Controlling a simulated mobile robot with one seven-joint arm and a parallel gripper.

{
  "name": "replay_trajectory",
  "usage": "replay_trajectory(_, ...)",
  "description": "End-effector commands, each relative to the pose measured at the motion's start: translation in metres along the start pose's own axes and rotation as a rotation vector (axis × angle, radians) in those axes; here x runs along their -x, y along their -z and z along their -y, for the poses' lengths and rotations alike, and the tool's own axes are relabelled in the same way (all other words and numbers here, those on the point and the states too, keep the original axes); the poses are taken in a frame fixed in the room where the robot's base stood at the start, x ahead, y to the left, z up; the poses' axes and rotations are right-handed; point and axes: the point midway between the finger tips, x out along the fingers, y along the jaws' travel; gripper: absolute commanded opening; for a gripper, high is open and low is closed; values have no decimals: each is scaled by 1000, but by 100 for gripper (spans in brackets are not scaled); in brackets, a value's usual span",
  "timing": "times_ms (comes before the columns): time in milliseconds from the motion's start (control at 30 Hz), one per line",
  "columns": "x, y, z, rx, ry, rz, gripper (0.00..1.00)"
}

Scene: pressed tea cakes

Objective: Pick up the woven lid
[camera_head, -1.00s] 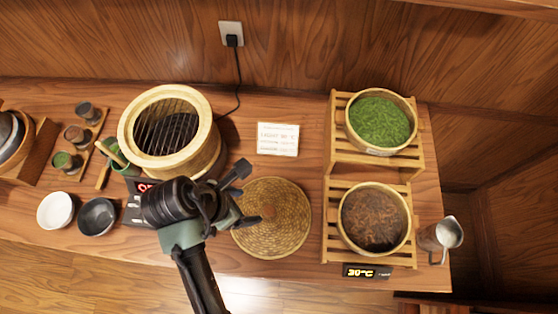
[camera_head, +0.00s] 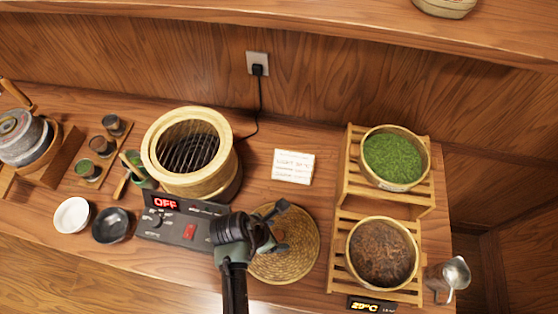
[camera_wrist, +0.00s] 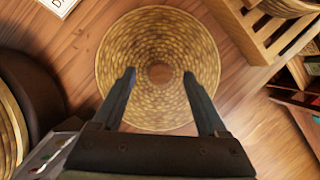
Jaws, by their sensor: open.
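The woven lid (camera_head: 299,262) is a round, straw-coloured disc lying on the wooden table, with a brown knob at its centre. In the head view my gripper (camera_head: 279,226) is over the lid and hides its left part and some of its middle. In the wrist view the whole round of the lid (camera_wrist: 160,100) shows below my gripper (camera_wrist: 160,92). The height of the fingertips above the lid is hard to tell.
A round steamer-like stove (camera_head: 166,176) and a control box reading OFF (camera_head: 150,228) stand to the left. Wooden racks with a green-leaf basket (camera_head: 393,157) and a brown-leaf basket (camera_head: 362,270) stand to the right. A white card (camera_head: 293,167) lies behind the lid.

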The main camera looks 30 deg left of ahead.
Motion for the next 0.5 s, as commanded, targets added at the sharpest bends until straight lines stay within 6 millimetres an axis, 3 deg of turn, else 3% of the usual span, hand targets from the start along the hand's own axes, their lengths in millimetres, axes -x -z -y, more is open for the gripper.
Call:
replay_trajectory(100,-10,0,0,0,1,-1,76)
replay_trajectory(367,-12,1,0,0,0,0,76)
replay_trajectory(500,-12,1,0,0,0,0,54)
